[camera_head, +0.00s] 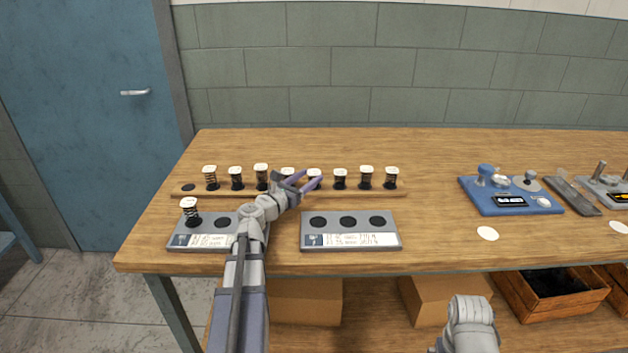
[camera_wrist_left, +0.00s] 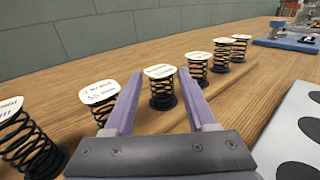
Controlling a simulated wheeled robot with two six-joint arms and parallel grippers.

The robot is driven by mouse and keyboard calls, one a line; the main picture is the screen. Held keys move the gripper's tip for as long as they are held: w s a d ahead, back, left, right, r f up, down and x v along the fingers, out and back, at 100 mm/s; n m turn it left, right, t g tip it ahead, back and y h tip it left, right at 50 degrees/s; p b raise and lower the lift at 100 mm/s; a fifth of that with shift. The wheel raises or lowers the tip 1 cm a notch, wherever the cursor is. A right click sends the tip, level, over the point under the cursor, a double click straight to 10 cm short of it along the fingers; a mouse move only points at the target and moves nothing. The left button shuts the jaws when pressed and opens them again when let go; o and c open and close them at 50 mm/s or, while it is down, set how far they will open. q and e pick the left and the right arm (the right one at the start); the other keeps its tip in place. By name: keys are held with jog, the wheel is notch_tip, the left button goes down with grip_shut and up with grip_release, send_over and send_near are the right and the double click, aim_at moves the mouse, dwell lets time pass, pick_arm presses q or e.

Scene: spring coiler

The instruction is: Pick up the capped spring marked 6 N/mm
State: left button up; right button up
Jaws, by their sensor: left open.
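A row of black coil springs with white caps stands on a wooden strip (camera_head: 300,191). My left gripper (camera_head: 306,183) is open at the middle of the row. In the left wrist view, one capped spring (camera_wrist_left: 161,88) stands upright between and just beyond the spread fingers (camera_wrist_left: 160,105); I cannot tell whether they touch it. A wider-capped spring (camera_wrist_left: 99,97) stands just left of the fingers, and another (camera_wrist_left: 197,68) to the right. The cap writing is too small or blurred to tell which is marked 6 N/mm. My right gripper is out of view.
Two grey trays with dark round pads lie in front of the row; the left tray (camera_head: 180,241) holds one capped spring (camera_head: 190,211), the right tray (camera_head: 393,236) is empty. A blue device (camera_head: 540,204) stands further right. The wood between is clear.

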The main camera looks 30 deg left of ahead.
pick_arm(q)
jog(key=w, duration=0.6)
jog(key=shift+w+d, duration=0.1)
jog(key=shift+d, duration=0.25)
grip_shut()
